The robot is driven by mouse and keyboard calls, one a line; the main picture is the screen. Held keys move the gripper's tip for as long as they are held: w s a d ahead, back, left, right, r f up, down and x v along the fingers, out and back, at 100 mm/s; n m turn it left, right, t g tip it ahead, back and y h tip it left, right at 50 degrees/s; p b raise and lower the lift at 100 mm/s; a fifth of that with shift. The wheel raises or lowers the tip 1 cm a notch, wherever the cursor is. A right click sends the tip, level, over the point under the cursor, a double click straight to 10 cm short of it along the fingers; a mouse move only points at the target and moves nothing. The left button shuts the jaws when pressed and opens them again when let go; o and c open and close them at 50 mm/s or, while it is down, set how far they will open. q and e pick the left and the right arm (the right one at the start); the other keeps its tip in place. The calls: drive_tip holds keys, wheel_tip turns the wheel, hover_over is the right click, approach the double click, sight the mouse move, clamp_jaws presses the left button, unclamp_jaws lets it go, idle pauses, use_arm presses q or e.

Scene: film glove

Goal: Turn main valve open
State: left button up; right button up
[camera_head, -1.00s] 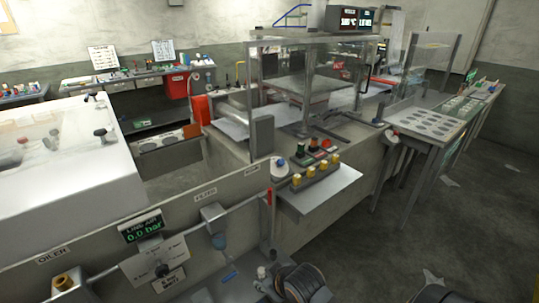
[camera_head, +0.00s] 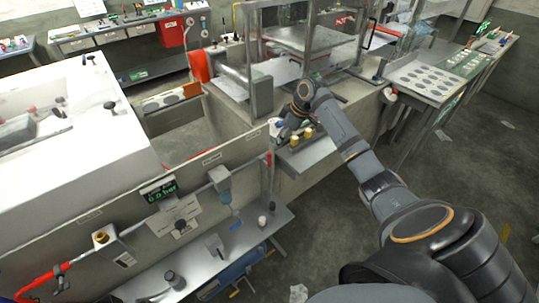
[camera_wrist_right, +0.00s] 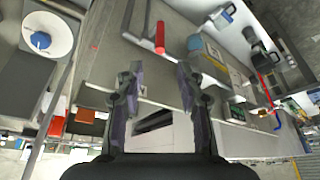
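A narrow red lever handle (camera_head: 269,158) stands upright at the right end of the pipe along the wall panel. A red handle (camera_wrist_right: 160,37) also shows beyond my fingertips in the right wrist view; it looks like the same one. The frames carry no readable main valve label. A display (camera_head: 159,188) on the panel reads 0.0 bar. My right gripper (camera_head: 285,131) is above the small shelf, up and to the right of the lever and apart from it. In the right wrist view its fingers (camera_wrist_right: 160,88) are spread and empty. My left gripper is not in view.
The small shelf (camera_head: 312,153) with yellow-topped parts (camera_head: 307,132) lies just under my right gripper. A filter unit (camera_head: 221,180) hangs on the panel. A lower bench (camera_head: 205,270) holds several small parts. A red pipe or handle (camera_head: 45,282) is at lower left. Open floor lies right.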

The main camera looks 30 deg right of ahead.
sight(270, 153)
drive_tip(key=p+x, duration=0.2)
drive_tip(key=x, duration=0.7)
drive_tip(key=shift+w+a+f+p, duration=0.15)
drive_tip(key=shift+a+f+p, duration=0.1)
drive_tip(key=shift+p, duration=0.1)
drive_tip(key=shift+w+f, duration=0.1)
drive_tip(key=shift+f, duration=0.4)
clamp_jaws()
